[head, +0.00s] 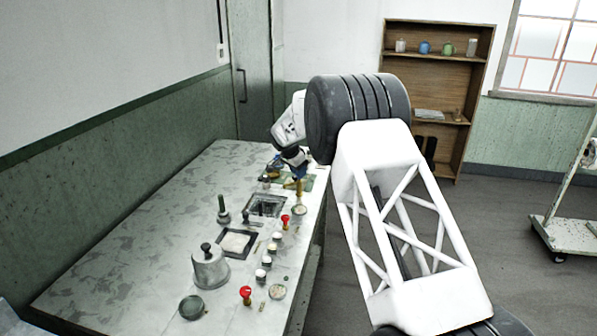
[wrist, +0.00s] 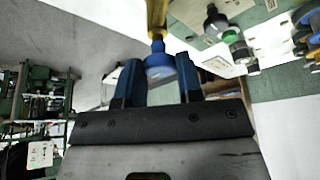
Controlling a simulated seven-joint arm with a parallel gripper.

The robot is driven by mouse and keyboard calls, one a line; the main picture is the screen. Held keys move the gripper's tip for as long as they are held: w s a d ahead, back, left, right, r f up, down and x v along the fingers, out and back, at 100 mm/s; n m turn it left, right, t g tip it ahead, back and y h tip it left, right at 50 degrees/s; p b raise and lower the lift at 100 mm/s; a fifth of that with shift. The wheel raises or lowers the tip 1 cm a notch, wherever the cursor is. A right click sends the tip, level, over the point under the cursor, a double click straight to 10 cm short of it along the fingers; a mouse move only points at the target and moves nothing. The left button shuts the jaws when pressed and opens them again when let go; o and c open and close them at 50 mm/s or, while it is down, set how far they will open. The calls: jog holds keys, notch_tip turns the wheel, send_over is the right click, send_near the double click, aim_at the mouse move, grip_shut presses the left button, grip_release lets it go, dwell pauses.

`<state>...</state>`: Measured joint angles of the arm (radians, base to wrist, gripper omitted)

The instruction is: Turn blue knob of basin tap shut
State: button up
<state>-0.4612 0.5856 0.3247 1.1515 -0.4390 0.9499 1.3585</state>
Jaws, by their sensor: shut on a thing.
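In the wrist view, the blue knob (wrist: 159,64) sits at the end of a brass tap stem (wrist: 157,18). My gripper (wrist: 157,78) has its two blue-padded fingers on either side of the knob, shut on it. In the head view, my gripper (head: 299,170) is at the far right end of the grey bench, over the brass tap (head: 299,187). The knob is hard to tell from my blue fingers there.
The bench (head: 120,260) carries square basins, including a near one (head: 237,242), a lidded metal pot (head: 210,268), and red-knobbed taps (head: 246,293) along its right edge. A wooden shelf (head: 437,57) with cups stands behind. A trolley (head: 565,232) stands at right.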

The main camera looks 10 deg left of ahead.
jog(key=shift+m, duration=0.6)
jog(key=o, duration=0.9)
jog(key=shift+h, duration=0.3)
jog(key=shift+v, duration=3.95)
jog(key=shift+w, duration=0.15)
jog(key=shift+d, duration=0.1)
